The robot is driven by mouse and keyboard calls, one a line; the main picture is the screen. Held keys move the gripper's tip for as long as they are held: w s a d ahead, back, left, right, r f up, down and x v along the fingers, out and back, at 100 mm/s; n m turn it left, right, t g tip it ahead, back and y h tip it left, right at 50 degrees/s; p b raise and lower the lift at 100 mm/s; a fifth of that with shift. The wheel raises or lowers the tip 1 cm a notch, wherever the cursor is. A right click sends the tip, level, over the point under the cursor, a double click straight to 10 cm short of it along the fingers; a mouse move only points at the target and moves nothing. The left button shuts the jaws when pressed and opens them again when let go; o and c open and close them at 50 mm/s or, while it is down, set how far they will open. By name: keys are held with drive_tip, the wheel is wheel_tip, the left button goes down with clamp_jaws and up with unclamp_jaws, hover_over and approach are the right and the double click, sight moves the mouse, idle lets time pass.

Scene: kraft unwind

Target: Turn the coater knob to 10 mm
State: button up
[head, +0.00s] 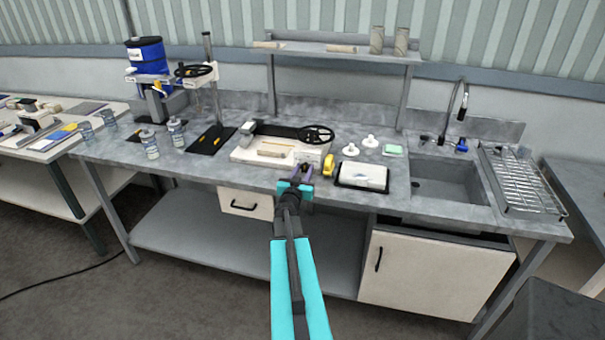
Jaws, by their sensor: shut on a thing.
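The coater (243,157) is a flat pale-topped device with a black bar and a black handwheel (317,134) at its back right. It sits on the grey bench near the middle. My gripper (305,172) is at the coater's front right edge, its dark fingers pointing away from me. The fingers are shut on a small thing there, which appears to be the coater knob. The knob itself is hidden by the fingers and too small to make out. I cannot read any scale or setting.
A yellow object (328,165) stands close right of my gripper, with a black-and-white tray (362,176) beyond it. A sink (447,180) and wire rack (522,180) are further right. A press stand (208,85) and several jars are left. A shelf (340,52) stands behind.

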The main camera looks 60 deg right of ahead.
drive_tip(key=shift+s+d+m, duration=0.25)
drive_tip(key=shift+d+m, duration=0.1)
drive_tip(key=shift+m, duration=0.05)
drive_tip(key=shift+m+b, duration=0.5)
drive_tip(key=shift+b, duration=0.2)
drive_tip(key=m+b, duration=0.1)
drive_tip(key=m, duration=0.1)
drive_tip(key=m+b, duration=0.2)
drive_tip(key=shift+s+f, duration=0.15)
drive_tip(key=m+b, duration=0.4)
drive_tip(key=m, duration=0.2)
drive_tip(key=shift+s, duration=0.15)
drive_tip(key=shift+m, duration=0.3)
drive_tip(key=o, duration=1)
drive_tip(key=shift+d, duration=0.15)
drive_tip(key=shift+o, duration=0.2)
